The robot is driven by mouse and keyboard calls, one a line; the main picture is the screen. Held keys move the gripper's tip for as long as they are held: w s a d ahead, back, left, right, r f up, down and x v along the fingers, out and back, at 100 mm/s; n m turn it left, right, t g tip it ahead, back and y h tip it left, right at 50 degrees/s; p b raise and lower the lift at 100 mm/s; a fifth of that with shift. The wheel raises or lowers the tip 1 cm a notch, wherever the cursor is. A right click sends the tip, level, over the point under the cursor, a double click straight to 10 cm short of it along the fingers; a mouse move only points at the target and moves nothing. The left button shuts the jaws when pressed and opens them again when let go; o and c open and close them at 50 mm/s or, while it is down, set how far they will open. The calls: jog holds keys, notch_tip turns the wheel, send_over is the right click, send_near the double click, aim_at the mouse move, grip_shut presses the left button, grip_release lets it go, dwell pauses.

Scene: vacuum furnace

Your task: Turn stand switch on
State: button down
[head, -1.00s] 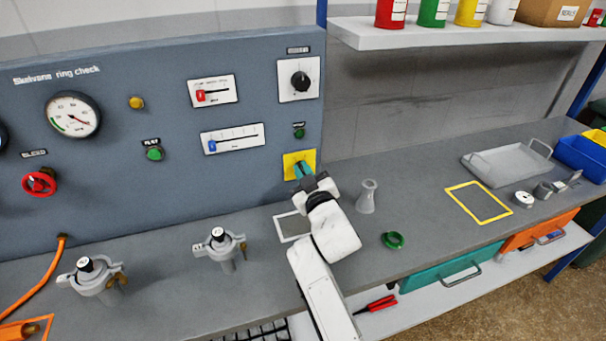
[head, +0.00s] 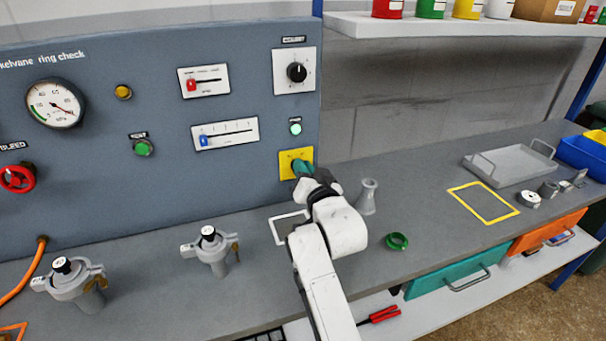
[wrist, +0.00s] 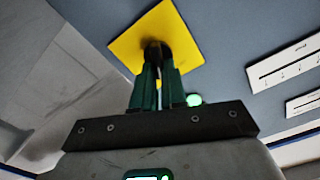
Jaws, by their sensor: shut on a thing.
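The stand switch has a yellow square plate (head: 286,163) low at the right end of the grey panel. In the wrist view its plate (wrist: 165,25) is tilted, and its dark lever (wrist: 157,50) shows between the fingertips. My gripper (head: 303,168), with teal fingers, reaches the plate from the front. In the wrist view the gripper (wrist: 157,65) is shut on the lever; the fingers hide part of it. A small lamp (head: 296,128) above the plate glows pale green, and this lamp (wrist: 193,99) also glows in the wrist view.
Above are a black rotary knob (head: 296,72), a red slider (head: 192,84) and a blue slider (head: 204,141). A grey flask-like piece (head: 367,197) and a green ring (head: 397,242) stand close right of my arm. A clamp fitting (head: 212,248) is left.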

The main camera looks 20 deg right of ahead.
jog(key=shift+f+m, duration=0.15)
jog(key=shift+m, duration=0.45)
jog(key=c, duration=1.2)
grip_release()
jog(key=shift+s, duration=0.1)
jog(key=s+b, duration=0.1)
jog(key=s, duration=0.9)
jog(key=shift+s, duration=0.3)
jog(key=shift+s, duration=0.1)
